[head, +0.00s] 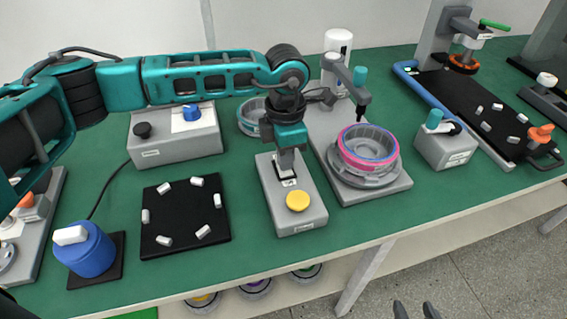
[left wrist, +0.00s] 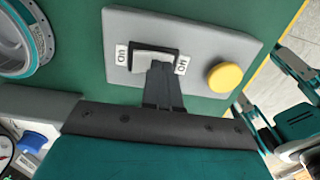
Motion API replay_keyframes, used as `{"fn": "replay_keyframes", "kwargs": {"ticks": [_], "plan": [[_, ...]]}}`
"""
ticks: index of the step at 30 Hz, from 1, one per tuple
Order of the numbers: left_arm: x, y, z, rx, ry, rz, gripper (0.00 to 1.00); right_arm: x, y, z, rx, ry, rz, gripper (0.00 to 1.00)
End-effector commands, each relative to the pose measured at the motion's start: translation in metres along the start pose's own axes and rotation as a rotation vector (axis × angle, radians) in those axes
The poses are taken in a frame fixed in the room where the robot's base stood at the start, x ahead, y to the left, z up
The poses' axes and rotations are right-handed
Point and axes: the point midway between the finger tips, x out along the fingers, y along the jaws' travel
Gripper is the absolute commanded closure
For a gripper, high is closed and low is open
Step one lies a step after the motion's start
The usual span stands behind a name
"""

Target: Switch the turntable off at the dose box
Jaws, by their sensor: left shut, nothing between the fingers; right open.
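The dose box (head: 311,215) is a grey box with a round yellow button (head: 298,201) and a rocker switch. In the left wrist view the dose box (left wrist: 215,45) shows its white rocker (left wrist: 150,62) in a black frame between two small labels, and the yellow button (left wrist: 225,77). My left gripper (head: 287,175) points down at the rocker, shut and empty. Its fingertips (left wrist: 163,70) overlap the rocker's right side; I cannot tell whether they touch. The turntable (head: 365,178) stands right of the box, carrying a pink and blue ring (head: 367,146). My right gripper (head: 415,311) is open at the bottom edge.
A grey box with a blue knob (head: 191,112) and a black mat with several white pieces (head: 185,215) lie to the left. A grey ring (head: 250,113) is behind the dose box. A small grey box (head: 445,148) stands right of the turntable.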

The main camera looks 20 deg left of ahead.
Motion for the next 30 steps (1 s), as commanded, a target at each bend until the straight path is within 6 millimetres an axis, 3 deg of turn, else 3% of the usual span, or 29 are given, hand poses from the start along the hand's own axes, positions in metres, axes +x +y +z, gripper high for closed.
{"fn": "replay_keyframes", "kwargs": {"ticks": [21, 30], "plan": [[-0.061, 0.0, 0.0, 0.0, -0.001, 0.001, 1.0, -0.02, 0.001, -0.03, 0.0, 0.0, 0.0, 0.47], [-0.063, 0.0, 0.0, 0.0, 0.0, 0.0, 1.0, -0.021, 0.001, -0.03, 0.0, 0.0, 0.0, 0.47]]}}
